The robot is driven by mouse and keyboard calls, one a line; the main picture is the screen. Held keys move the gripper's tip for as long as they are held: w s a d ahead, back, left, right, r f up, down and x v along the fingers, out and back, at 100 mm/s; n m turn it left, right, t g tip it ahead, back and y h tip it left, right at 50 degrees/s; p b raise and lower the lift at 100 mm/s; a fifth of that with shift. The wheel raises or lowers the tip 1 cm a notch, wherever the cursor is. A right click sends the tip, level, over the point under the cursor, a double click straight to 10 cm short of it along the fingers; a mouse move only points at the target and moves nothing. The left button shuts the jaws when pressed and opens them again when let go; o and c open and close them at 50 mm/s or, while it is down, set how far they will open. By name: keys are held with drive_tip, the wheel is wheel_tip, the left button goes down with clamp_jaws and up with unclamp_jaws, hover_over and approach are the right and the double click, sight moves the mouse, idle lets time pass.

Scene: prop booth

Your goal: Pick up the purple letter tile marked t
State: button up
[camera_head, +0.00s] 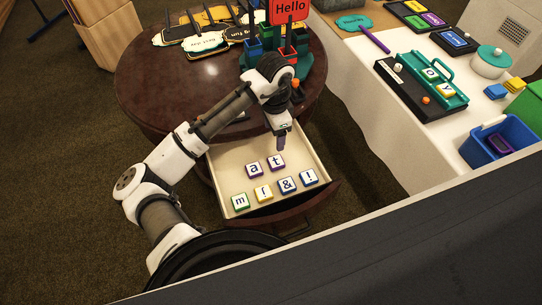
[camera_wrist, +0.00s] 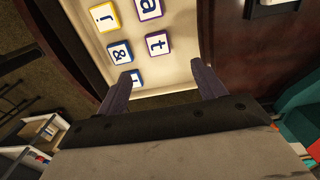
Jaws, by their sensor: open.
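The purple-edged letter tile marked t (camera_head: 276,162) lies face up in the cream-lined open drawer (camera_head: 318,160), beside the purple-edged a tile (camera_head: 253,169). In the wrist view the t tile (camera_wrist: 158,44) shows whole, just beyond my fingertips and between their lines. My gripper (camera_head: 281,143) hangs above the drawer, near the t tile on its table side. In the wrist view my gripper (camera_wrist: 162,69) is open, its two dark fingers wide apart with nothing between them. I cannot tell its exact height above the tile.
The round dark table (camera_head: 150,85) overhangs the drawer's back. A white-covered table (camera_head: 390,145) stands at right.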

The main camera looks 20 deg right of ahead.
wheel_tip(320, 180, down, 8)
drive_tip(key=shift+s+d+p, duration=0.1)
drive_tip(key=shift+p, duration=0.3)
drive_tip(key=shift+s+d+f+p, duration=0.15)
drive_tip(key=shift+f+p, duration=0.1)
drive_tip(key=shift+f, duration=0.65)
drive_tip(key=shift+d+f+p, duration=0.15)
drive_tip(key=shift+f+p, duration=0.05)
drive_tip(key=shift+f, duration=0.75)
drive_tip(key=shift+s+d+f+p, duration=0.15)
drive_tip(key=shift+f+p, duration=0.1)
drive_tip(key=shift+f, duration=0.65)
drive_tip(key=shift+w, duration=0.1)
drive_tip(key=shift+c, duration=0.3)
drive_tip(key=c, duration=1)
drive_tip(key=shift+r, duration=0.2)
